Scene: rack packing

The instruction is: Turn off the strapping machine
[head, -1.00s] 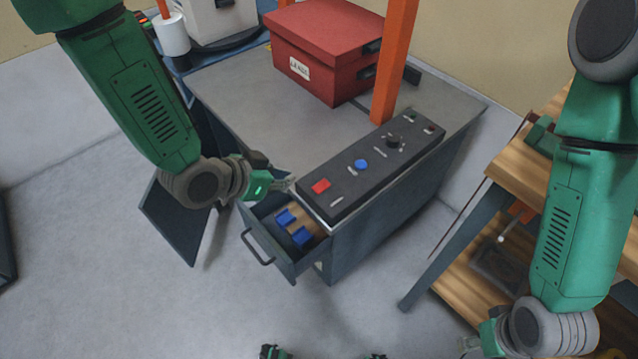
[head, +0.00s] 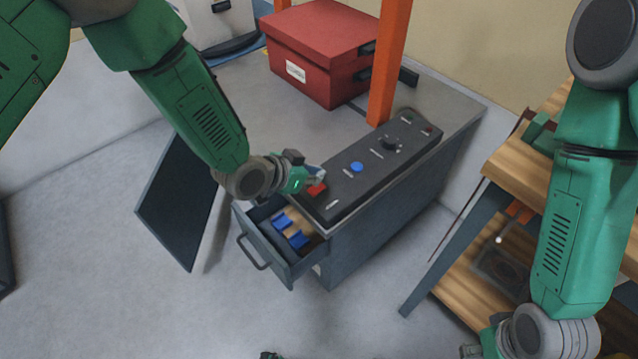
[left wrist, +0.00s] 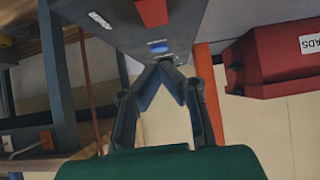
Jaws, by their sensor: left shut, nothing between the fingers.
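The strapping machine (head: 345,258) is a grey cabinet with a black control panel (head: 345,195) along its top edge. The panel has a red rocker switch (head: 317,188), a blue button (head: 357,167) and a black knob (head: 390,144). My left gripper (head: 319,177) is at the red switch, partly covering it; I cannot tell if it touches. In the left wrist view its fingers (left wrist: 168,64) meet with nothing between, and the red switch (left wrist: 152,12) and blue button (left wrist: 158,45) show above. My right gripper (head: 477,349) is at the bottom edge, its fingertips hidden.
A red box (head: 325,50) sits on the machine's top beside an orange post (head: 388,65). A drawer (head: 270,255) holding blue parts is pulled out below the panel. A wooden bench (head: 520,170) stands at right. The floor at lower left is clear.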

